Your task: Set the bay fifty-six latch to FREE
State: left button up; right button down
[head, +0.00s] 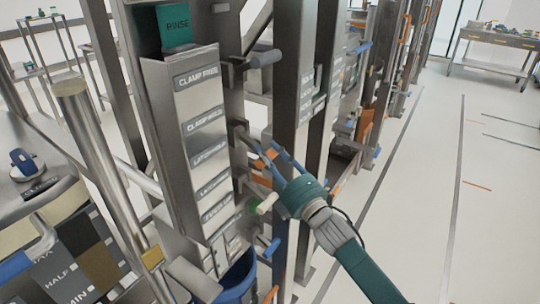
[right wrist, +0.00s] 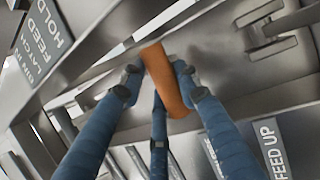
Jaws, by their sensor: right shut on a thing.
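My right gripper (head: 268,158) reaches in from the lower right to the front of a steel frame. In the right wrist view its blue fingers (right wrist: 160,85) close around an orange handle (right wrist: 166,82). This handle stands out from a grey metal panel. In the head view the fingers largely hide it, with orange showing around them. I cannot read a bay fifty-six mark, so I cannot tell whether this is that latch or how it is set. A plate (right wrist: 45,40) reading HOLD and FEED is at upper left in the wrist view. My left gripper is out of view.
A tall panel (head: 205,125) with CLAMP and other label plates stands left of the gripper. A cream-tipped lever (head: 266,203) and a blue bin (head: 238,278) are close below. A FEED UP plate (right wrist: 272,145) shows in the wrist view. Open floor (head: 430,220) lies right.

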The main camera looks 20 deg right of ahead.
jog(key=c, duration=1.3)
grip_release()
jog(key=shift+a+f, duration=0.1)
jog(key=shift+f, duration=0.65)
jog(key=shift+o, duration=0.4)
jog(key=shift+w+r, duration=0.1)
jog(key=v, duration=1.2)
jog(key=shift+r, duration=0.25)
